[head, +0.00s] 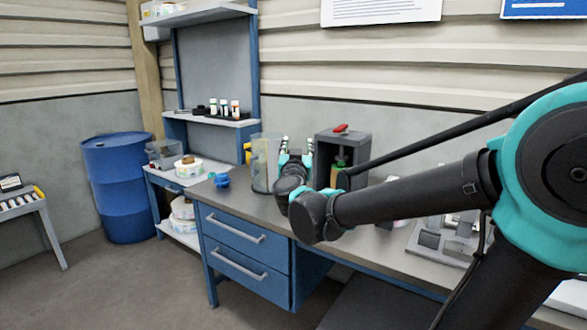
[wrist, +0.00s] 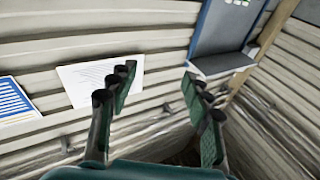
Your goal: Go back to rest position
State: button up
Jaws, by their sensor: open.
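My arm reaches in from the right over the workbench (head: 240,190) in the head view. My gripper (head: 298,148) is at its end, pointing up and away above the bench, partly hidden by my own wrist. In the wrist view my gripper (wrist: 158,80) shows two green-padded fingers spread wide with nothing between them. Beyond the fingers are the ribbed wall and a white paper sheet (wrist: 95,82).
A clear cylinder (head: 265,165) stands left of my gripper and a grey box with a red top (head: 342,150) stands right of it. A blue item (head: 221,181) lies on the bench. A blue barrel (head: 120,190) stands on the floor at left. Floor is open in front left.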

jog(key=s+d+f+n+g+y, duration=0.2)
jog(key=s+f+n+g+y, duration=0.15)
jog(key=f, duration=0.75)
jog(key=s+d+f+n+g+y, duration=0.1)
jog(key=s+f+n+g+y, duration=0.3)
jog(key=f, duration=0.7)
jog(key=s+d+f+m+g+h, duration=0.6)
jog(key=s+d+f+g, duration=0.2)
jog(key=s+d+f, duration=0.7)
jog(key=s+f, duration=0.1)
jog(key=s, duration=0.2)
jog(key=shift+f+g, duration=0.25)
jog(key=shift+g, duration=0.1)
